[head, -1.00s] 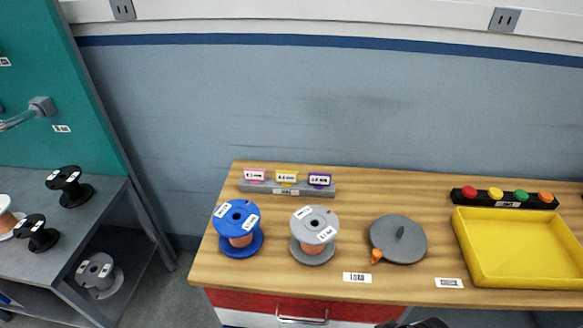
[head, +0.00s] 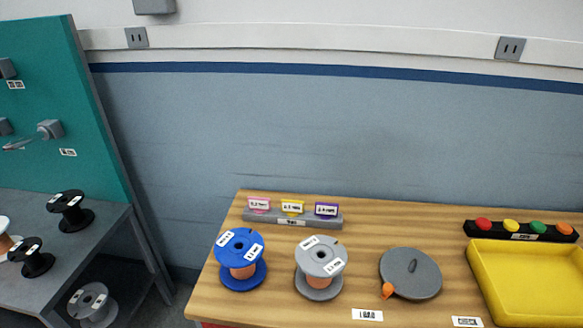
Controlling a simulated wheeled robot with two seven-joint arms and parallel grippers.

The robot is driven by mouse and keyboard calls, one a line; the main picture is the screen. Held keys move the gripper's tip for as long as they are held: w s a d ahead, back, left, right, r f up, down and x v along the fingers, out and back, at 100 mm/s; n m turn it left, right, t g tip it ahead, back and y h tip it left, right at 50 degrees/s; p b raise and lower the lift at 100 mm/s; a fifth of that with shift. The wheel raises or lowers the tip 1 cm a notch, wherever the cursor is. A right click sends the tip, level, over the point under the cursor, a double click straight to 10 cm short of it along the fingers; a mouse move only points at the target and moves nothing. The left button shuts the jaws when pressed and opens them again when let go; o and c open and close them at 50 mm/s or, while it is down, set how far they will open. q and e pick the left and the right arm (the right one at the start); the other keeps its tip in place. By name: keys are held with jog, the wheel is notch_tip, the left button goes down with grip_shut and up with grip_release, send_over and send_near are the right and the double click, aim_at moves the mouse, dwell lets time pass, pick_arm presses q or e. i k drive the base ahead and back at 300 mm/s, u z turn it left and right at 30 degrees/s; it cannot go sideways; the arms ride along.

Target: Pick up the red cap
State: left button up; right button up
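The red cap (head: 482,224) sits at the left end of a black rack (head: 520,232) at the right rear of the wooden table. Yellow, green and orange caps stand in a row to its right in the same rack. Neither of my grippers shows in the head view.
A yellow tray (head: 483,292) lies just in front of the rack. A grey disc with an orange knob (head: 388,291), a grey spool (head: 321,252) and a blue spool (head: 239,242) stand to the left. A grey holder (head: 274,217) with coloured tags is behind them. Bare wood lies between holder and rack.

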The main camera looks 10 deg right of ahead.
aim_at(483, 223)
jog(key=z, duration=1.65)
